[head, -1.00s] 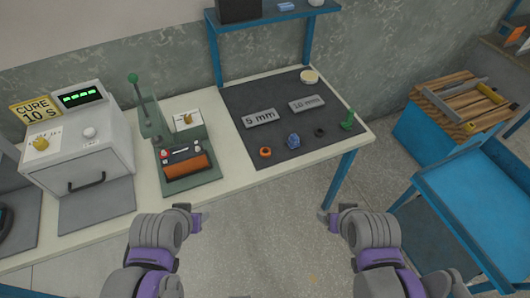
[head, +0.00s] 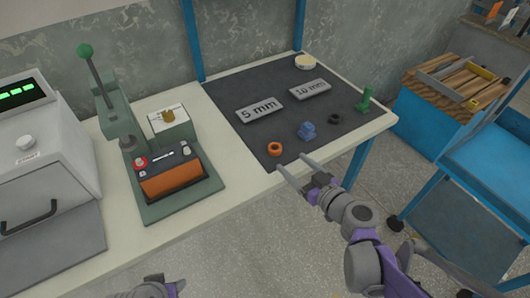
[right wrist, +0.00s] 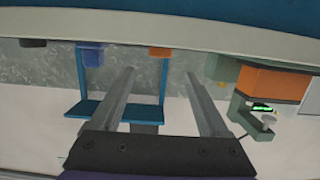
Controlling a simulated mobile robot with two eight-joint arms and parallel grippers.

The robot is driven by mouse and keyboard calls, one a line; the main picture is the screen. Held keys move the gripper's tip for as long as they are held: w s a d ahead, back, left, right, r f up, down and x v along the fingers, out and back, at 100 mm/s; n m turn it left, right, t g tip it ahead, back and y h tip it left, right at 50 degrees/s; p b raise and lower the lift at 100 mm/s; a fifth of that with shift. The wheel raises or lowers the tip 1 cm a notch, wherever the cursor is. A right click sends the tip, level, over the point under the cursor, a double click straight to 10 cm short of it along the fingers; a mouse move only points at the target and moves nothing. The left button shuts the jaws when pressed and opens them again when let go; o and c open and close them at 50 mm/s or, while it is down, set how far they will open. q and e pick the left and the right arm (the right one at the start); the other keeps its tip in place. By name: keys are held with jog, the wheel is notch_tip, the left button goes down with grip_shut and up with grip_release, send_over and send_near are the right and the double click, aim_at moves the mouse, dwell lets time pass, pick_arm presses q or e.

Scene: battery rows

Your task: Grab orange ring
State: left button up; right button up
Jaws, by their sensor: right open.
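The orange ring (head: 275,149) lies on the dark mat (head: 290,88) near the front edge of the table. It also shows at the top of the right wrist view (right wrist: 159,51), between the lines of the two fingers. My right gripper (head: 294,164) is open and empty. Its fingertips are close to the ring, just right of and in front of it, apart from it. Only a small part of my left gripper (head: 160,290) shows at the bottom edge of the head view, and its fingers are cut off.
A blue part (head: 307,131), a black ring (head: 335,119) and a green part (head: 365,100) lie right of the orange ring. Plates marked 5 mm (head: 259,110) and 10 mm (head: 310,90) lie behind. A green press (head: 150,205) stands left. Open floor lies in front.

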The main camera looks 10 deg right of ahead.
aim_at(272, 146)
jog(key=b+x, duration=0.1)
jog(key=x, duration=0.3)
jog(key=shift+w, duration=0.25)
jog(key=b+x, duration=0.1)
jog(key=x, duration=0.5)
jog(key=shift+s+a+b, duration=0.1)
jog(key=shift+a+b, duration=0.05)
jog(key=shift+b, duration=0.2)
jog(key=shift+s, duration=0.1)
jog(key=shift+c, duration=0.3)
grip_shut()
